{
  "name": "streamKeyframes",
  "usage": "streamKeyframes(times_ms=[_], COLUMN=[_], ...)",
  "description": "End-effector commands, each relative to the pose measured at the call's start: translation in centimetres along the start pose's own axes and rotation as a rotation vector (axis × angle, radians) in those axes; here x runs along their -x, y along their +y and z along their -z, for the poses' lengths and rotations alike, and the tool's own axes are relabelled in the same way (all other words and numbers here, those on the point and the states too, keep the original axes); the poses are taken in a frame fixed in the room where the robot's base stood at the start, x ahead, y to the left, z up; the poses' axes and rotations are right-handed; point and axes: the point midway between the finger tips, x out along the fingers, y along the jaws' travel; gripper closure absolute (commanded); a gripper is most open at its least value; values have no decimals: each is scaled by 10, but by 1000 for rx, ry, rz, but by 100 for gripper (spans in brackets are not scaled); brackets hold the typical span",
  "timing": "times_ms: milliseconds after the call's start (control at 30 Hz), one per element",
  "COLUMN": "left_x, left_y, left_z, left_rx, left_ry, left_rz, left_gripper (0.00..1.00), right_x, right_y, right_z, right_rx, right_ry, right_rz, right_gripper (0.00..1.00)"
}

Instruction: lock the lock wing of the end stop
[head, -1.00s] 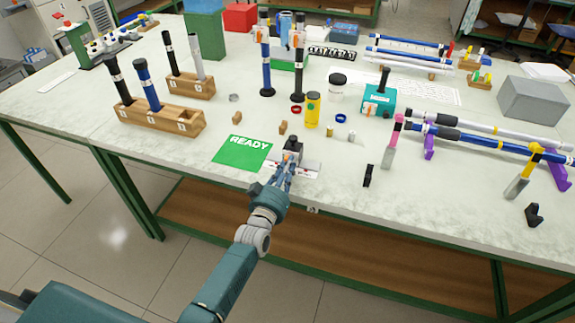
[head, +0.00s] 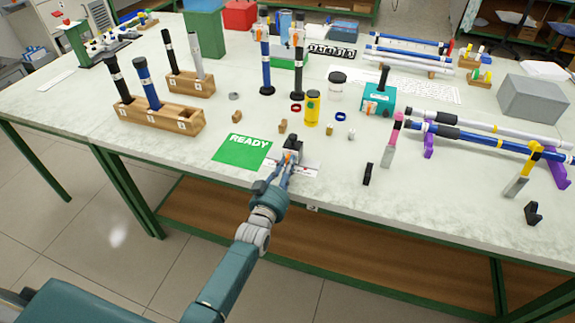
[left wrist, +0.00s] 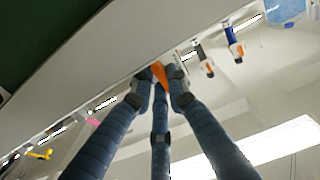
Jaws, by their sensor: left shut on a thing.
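The end stop (head: 292,143) is a small dark block at the table's front edge, to the right of the green READY card. Its orange lock wing (head: 289,155) shows at its near side, and also in the left wrist view (left wrist: 159,71). My left gripper (head: 286,163) reaches up to it from the front edge. In the left wrist view its fingers (left wrist: 160,80) are closed around the orange wing. The wing's exact angle is partly hidden by the fingers. My right gripper is in neither view.
The green READY card (head: 241,151) lies just left of the end stop. A small wooden block (head: 283,126) and a yellow bottle (head: 312,108) stand behind it. A black clip (head: 368,174) stands to the right. The table between them is clear.

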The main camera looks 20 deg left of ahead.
Motion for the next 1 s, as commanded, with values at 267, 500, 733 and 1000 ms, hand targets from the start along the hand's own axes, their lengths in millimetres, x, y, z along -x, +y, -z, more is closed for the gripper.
streamKeyframes(times_ms=[267, 500, 733, 1000], left_x=[0, 7, 48, 101], left_y=[0, 0, 0, 0], left_z=[0, -2, -2, -1], left_rx=[-1, 0, -1, -1], left_ry=[-1, -2, -3, -3], left_rz=[0, 0, 0, -1], left_gripper=[77, 77, 77, 77], right_x=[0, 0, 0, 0], right_y=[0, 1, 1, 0], right_z=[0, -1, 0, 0], right_rx=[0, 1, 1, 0], right_ry=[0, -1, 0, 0], right_rz=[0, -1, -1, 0], right_gripper=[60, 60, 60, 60])
